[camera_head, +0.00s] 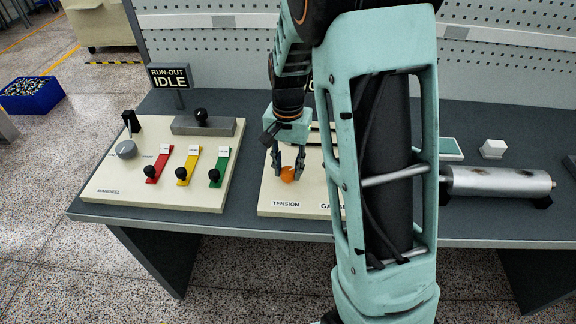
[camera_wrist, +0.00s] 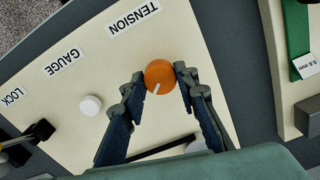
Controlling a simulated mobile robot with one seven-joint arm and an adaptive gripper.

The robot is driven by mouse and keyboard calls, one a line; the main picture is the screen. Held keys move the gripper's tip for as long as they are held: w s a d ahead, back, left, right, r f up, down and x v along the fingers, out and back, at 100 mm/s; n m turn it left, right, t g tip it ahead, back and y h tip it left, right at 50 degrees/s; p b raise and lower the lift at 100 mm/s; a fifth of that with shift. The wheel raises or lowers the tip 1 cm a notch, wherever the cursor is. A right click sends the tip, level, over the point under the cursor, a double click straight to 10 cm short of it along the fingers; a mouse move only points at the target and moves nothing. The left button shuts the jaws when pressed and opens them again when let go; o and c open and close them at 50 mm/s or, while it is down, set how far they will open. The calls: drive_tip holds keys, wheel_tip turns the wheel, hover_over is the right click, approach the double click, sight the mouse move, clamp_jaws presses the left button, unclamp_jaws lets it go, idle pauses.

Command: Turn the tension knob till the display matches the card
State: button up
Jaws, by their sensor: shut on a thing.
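The orange tension knob (camera_head: 288,175) sits on a cream panel (camera_head: 268,205) above the label TENSION. My gripper (camera_head: 288,170) reaches down over it and is shut on it, with a finger on each side. In the wrist view the knob (camera_wrist: 158,73) is between the fingertips of my gripper (camera_wrist: 160,84), and its white pointer line slants toward the lower left of the picture. My arm hides much of the panel in the head view. I cannot make out a tension display or a card in either view.
A second panel (camera_head: 103,190) at left carries red, yellow and green levers and a grey dial. In the wrist view a white knob (camera_wrist: 91,105) by GAUGE and a black lever (camera_wrist: 38,131) by LOCK are near. A metal cylinder (camera_head: 500,182) lies at right.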

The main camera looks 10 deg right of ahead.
sight(288, 170)
drive_tip(key=shift+w+r+m, duration=0.1)
drive_tip(key=shift+m, duration=0.7)
drive_tip(key=o, duration=1.1)
drive_tip(key=shift+o, duration=0.2)
wheel_tip(288, 170, up, 12)
